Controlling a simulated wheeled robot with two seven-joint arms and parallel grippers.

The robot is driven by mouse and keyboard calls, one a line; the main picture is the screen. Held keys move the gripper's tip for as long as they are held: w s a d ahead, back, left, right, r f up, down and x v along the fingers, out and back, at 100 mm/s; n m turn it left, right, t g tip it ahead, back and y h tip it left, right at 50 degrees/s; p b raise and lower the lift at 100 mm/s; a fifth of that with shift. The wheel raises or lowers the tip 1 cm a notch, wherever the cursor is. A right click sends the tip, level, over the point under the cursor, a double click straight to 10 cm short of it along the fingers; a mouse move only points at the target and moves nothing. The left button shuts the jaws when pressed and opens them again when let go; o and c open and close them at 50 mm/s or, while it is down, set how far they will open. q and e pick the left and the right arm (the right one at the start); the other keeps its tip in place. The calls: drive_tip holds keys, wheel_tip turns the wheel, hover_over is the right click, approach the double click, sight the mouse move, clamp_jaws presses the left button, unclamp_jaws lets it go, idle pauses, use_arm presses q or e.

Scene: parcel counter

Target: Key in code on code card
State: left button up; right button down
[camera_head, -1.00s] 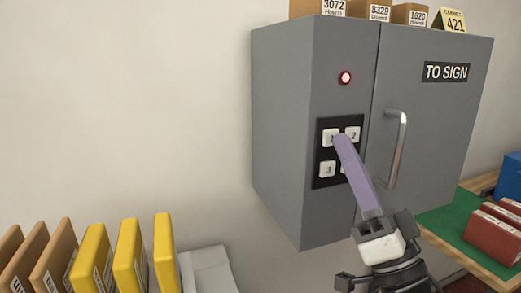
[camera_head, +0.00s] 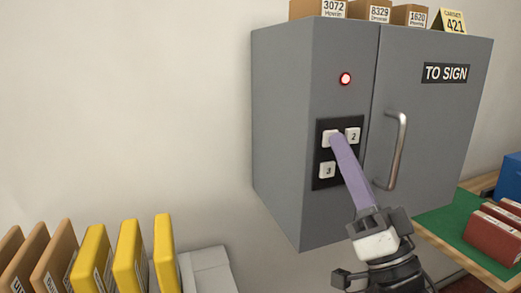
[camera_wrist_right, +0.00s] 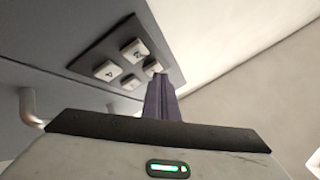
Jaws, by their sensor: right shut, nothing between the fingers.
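The code card (camera_head: 453,22) is a yellow tent card reading "CABINET 421" on top of the grey cabinet (camera_head: 278,130). The black keypad (camera_head: 319,184) on the cabinet front has white keys. Key 1 (camera_head: 327,138) is partly covered by my right gripper (camera_head: 337,141), whose purple fingers are shut and empty. The fingertips are at key 1; I cannot tell whether they press it. Key 2 (camera_head: 353,134) and key 3 (camera_head: 327,170) show clear. Key 4 is hidden behind the fingers, but shows in the right wrist view (camera_wrist_right: 108,71). My left gripper is out of view.
A red lamp (camera_head: 345,78) glows above the keypad. The shut door has a metal handle (camera_head: 396,150) just right of the fingers. Brown parcels (camera_head: 366,11) stand on top.

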drive_tip(key=shift+s, duration=0.1)
idle(0.3)
drive_tip(key=shift+s+d, duration=0.15)
drive_tip(key=shift+s, duration=0.2)
drive_tip(key=shift+s+d+p, duration=0.2)
drive_tip(key=shift+s+d, duration=0.15)
drive_tip(key=shift+s, duration=0.6)
drive_tip(key=shift+s+d+p, duration=0.25)
drive_tip(key=shift+s+d, duration=0.1)
drive_tip(key=shift+s, duration=0.55)
drive_tip(key=shift+s+d+p, duration=0.2)
drive_tip(key=shift+s+d, duration=0.15)
drive_tip(key=shift+s, duration=0.6)
